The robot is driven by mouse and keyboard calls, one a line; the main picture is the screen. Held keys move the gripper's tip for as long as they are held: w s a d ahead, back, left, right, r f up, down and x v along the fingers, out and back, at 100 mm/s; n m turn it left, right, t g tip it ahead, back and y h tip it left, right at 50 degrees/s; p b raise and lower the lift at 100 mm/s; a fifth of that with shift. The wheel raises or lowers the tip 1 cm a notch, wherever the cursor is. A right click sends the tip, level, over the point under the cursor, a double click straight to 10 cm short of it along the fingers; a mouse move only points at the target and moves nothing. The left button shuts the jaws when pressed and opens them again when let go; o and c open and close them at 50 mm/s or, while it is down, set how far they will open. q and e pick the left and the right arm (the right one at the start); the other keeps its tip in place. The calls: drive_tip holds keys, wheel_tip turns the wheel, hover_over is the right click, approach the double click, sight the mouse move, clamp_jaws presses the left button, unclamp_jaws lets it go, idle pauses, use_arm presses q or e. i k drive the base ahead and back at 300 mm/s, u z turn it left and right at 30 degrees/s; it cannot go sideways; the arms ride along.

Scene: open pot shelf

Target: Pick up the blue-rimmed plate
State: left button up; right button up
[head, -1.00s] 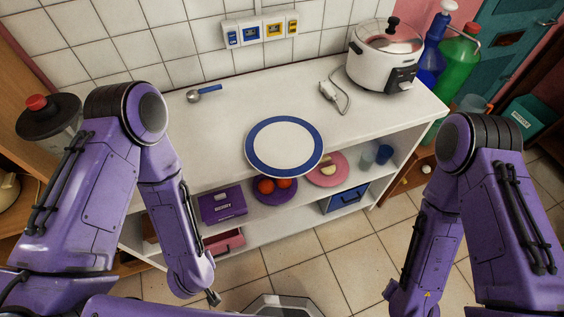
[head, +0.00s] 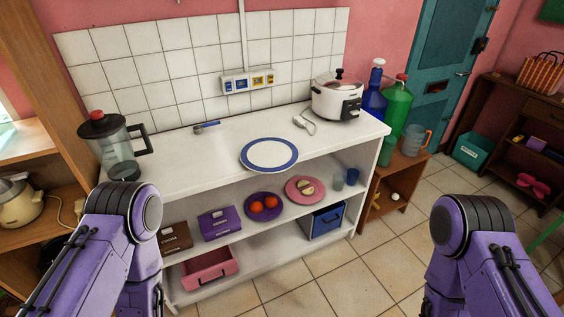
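The blue-rimmed plate (head: 269,154) is white with a blue band. It lies flat on the white counter top (head: 201,163), close to the front edge and right of the counter's middle. Nothing touches it. My purple arms stand in the lower left and lower right of the head view, well apart from the plate. Both grippers are out of the picture, below its lower edge or hidden by the arms.
On the counter stand a blender (head: 119,148), a blue-handled scoop (head: 206,127) and a rice cooker (head: 337,98) with its plug. The shelf below holds a purple plate with red fruit (head: 263,206), a pink plate (head: 305,189) and cups. Floor (head: 390,260) lies clear at right front.

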sight(267, 155)
drive_tip(key=z, duration=0.4)
drive_tip(key=i, duration=1.6)
drive_tip(key=u, duration=1.9)
